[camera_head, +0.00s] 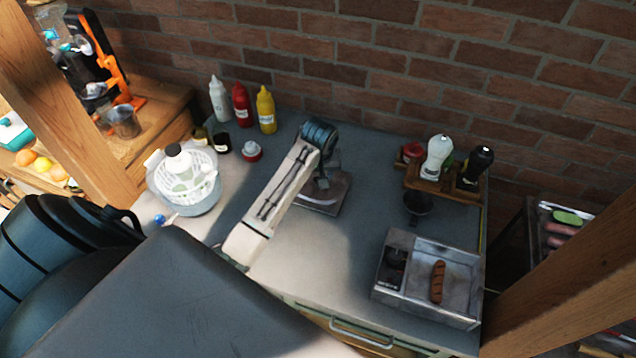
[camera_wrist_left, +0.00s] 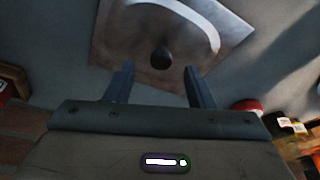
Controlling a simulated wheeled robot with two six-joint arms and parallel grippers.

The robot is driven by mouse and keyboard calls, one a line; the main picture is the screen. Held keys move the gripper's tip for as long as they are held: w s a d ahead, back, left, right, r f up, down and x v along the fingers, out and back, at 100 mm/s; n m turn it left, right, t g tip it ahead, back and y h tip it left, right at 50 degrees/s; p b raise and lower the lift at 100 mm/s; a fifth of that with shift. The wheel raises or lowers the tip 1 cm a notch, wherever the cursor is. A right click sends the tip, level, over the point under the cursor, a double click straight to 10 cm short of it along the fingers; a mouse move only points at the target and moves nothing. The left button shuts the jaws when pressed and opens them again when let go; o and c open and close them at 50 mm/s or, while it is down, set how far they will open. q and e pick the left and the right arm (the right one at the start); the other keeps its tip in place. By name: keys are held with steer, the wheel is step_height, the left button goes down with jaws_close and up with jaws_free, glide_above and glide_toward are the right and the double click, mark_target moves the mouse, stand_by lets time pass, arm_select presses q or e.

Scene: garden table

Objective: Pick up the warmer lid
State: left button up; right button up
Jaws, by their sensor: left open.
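The warmer lid (camera_head: 331,184) is a rounded metallic cover with a small dark knob. It sits on a square metal base (camera_head: 322,208) in the middle of the counter, partly hidden by my left arm in the head view. In the left wrist view the lid (camera_wrist_left: 191,28) is at the top, with its dark knob (camera_wrist_left: 161,58) just beyond the fingertips and between their lines. My left gripper (camera_head: 323,183) is over the lid, and it also shows in the left wrist view (camera_wrist_left: 158,72), open and empty. My right gripper is not in view.
A salad spinner (camera_head: 187,198) stands to the left. Sauce bottles (camera_head: 241,103) stand by the brick wall. A wooden rack (camera_head: 443,185) with shakers is at the right. A griddle (camera_head: 455,280) with a sausage (camera_head: 438,282) is at the right front. The counter (camera_head: 310,255) is clear in front of the base.

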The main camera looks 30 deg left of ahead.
arm_select(q)
steer(key=shift+x, duration=0.95)
steer(key=shift+f+p, duration=0.3)
steer(key=shift+f, duration=0.1)
steer(key=shift+c, duration=0.4)
jaws_close()
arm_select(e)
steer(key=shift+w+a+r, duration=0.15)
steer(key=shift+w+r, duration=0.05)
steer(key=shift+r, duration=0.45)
